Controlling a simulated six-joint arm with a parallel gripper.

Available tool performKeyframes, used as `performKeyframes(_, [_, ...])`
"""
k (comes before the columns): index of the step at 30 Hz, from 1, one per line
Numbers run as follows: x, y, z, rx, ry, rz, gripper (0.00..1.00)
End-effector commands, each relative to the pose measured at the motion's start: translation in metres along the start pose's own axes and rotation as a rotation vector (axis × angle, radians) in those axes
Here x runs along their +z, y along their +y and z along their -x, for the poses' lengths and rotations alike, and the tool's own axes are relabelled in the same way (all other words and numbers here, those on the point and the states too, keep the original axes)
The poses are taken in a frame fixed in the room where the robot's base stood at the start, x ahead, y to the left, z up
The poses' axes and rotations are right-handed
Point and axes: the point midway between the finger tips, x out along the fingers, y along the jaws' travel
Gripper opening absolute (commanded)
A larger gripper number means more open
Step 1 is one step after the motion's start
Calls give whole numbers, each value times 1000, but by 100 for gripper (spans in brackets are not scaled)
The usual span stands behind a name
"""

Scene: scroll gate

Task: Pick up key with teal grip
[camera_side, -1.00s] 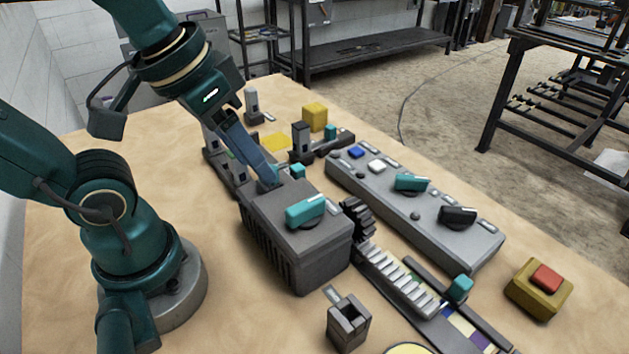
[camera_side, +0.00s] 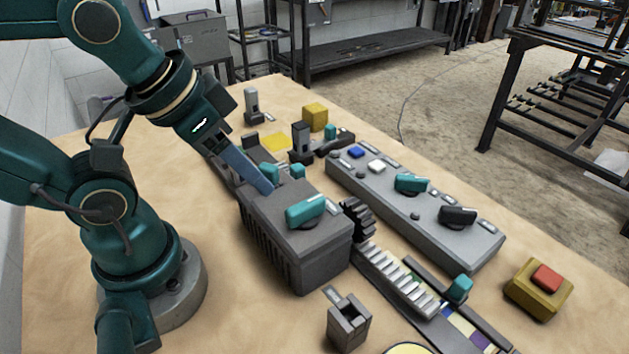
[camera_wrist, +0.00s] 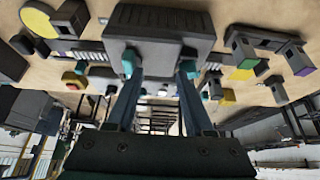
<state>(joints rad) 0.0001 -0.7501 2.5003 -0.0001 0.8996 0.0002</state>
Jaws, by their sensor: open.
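My gripper (camera_wrist: 159,72) is open in the wrist view, its two blue fingers apart with nothing clearly held between them. In the side view my gripper (camera_side: 266,187) slants down to the far left edge of the ribbed grey housing (camera_side: 292,255). Two small teal pieces (camera_side: 270,171) and (camera_side: 298,171) show behind the housing near the fingertips. In the wrist view, teal pieces (camera_wrist: 130,62) and (camera_wrist: 188,68) overlap the finger ends. I cannot tell which is the key's grip or whether a finger touches it. The key's shaft is not discernible.
A teal handle (camera_side: 305,211) tops the housing. A switch panel (camera_side: 470,246) lies to the right, a toothed rack (camera_side: 398,280) in front. A slotted grey block (camera_side: 349,322) and a red-topped yellow button box (camera_side: 538,290) stand nearer. Dark posts (camera_side: 301,140) stand behind.

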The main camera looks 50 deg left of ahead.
Motion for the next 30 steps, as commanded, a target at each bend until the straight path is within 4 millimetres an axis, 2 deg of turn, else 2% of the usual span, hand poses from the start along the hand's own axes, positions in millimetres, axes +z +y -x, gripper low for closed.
performKeyframes(5, [0,0,0,0,0,0,52])
performKeyframes(6, [0,0,0,0,0,0,56])
performKeyframes(7, [0,0,0,0,0,0,68])
performKeyframes(8, [0,0,0,0,0,0,72])
performKeyframes(19, [2,0,2,0,-16,28,72])
performKeyframes(25, [-13,-6,12,-24,-119,168,72])
performKeyframes(30, [-32,-20,8,-70,-271,330,72])
